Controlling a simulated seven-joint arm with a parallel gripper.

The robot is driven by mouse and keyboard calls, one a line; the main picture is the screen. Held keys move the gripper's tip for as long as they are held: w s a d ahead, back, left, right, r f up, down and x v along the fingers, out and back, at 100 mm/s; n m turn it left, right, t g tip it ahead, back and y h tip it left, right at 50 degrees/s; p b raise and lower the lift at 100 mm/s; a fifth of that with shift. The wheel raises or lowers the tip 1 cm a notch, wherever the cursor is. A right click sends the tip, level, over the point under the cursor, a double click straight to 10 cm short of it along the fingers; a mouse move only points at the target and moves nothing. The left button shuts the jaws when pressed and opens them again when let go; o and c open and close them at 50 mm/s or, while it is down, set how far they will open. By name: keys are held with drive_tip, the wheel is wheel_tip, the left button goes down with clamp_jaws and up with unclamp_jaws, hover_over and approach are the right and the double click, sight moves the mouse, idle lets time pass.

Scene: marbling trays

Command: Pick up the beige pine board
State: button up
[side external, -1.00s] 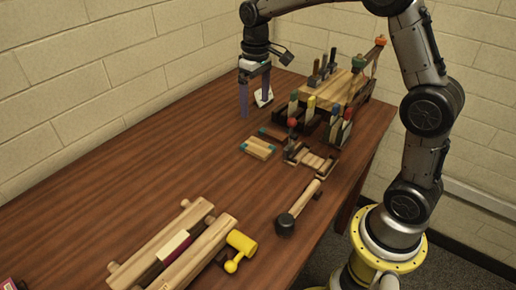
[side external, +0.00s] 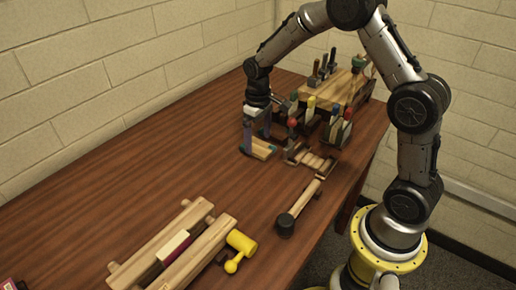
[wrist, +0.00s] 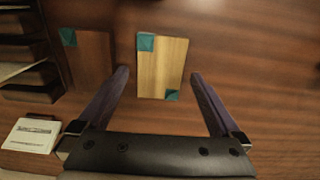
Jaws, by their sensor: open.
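The beige pine board (side external: 262,151) is a small, light wooden piece with teal corners. It lies flat on the table near the middle of the side external view. In the wrist view the board (wrist: 164,70) lies between my fingers, with teal patches at its top left and bottom right corners. My gripper (side external: 257,143) is open and points down at the board. In the wrist view my gripper (wrist: 160,74) has one finger on each side of the board, with gaps to both. I cannot tell how far the fingertips are above the table.
A darker brown board (wrist: 92,62) with a teal corner lies left of the pine board in the wrist view, close to my left finger. A white box (wrist: 30,134) sits lower left. A wooden mallet (side external: 300,208) and long clamp beams (side external: 200,245) lie nearer the camera.

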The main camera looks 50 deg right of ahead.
drive_tip(key=shift+f, duration=0.95)
drive_tip(key=c, duration=1.3)
drive_tip(key=shift+o, duration=0.2)
drive_tip(key=shift+r, duration=0.1)
